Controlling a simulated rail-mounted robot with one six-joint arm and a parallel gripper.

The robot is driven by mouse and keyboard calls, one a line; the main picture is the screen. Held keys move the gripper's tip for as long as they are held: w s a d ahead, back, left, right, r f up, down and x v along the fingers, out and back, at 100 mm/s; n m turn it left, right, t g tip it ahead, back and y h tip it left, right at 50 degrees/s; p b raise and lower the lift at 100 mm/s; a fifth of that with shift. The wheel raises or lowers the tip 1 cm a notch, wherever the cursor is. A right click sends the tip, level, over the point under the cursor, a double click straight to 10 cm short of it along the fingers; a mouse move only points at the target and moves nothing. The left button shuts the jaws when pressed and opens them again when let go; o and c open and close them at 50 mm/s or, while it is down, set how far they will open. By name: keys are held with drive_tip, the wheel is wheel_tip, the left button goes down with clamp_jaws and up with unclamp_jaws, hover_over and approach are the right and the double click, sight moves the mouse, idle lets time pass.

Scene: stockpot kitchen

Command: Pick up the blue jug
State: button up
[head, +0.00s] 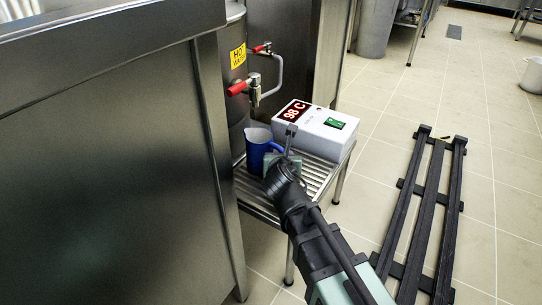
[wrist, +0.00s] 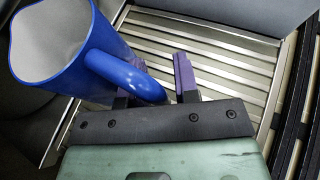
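The blue jug (head: 256,150) stands upright on the slatted metal stand (head: 243,188), below the taps. In the wrist view the jug (wrist: 67,75) fills the left side, its pale grey inside showing and its handle (wrist: 122,73) reaching toward my gripper (wrist: 161,72). The gripper's purple-tipped fingers are apart. The handle passes in front of the left finger and partly hides it; its lower end lies near the gap between the fingers. I cannot tell whether it touches them. In the head view my gripper (head: 282,150) is just right of the jug.
A white box (head: 315,133) with a red "98 C" display sits on the stand behind the gripper. Two red-handled taps (head: 240,88) project above the jug. A steel cabinet (head: 110,170) stands close on the left. A black slatted rack (head: 425,210) lies on the floor at right.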

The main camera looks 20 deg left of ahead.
clamp_jaws()
idle(0.3)
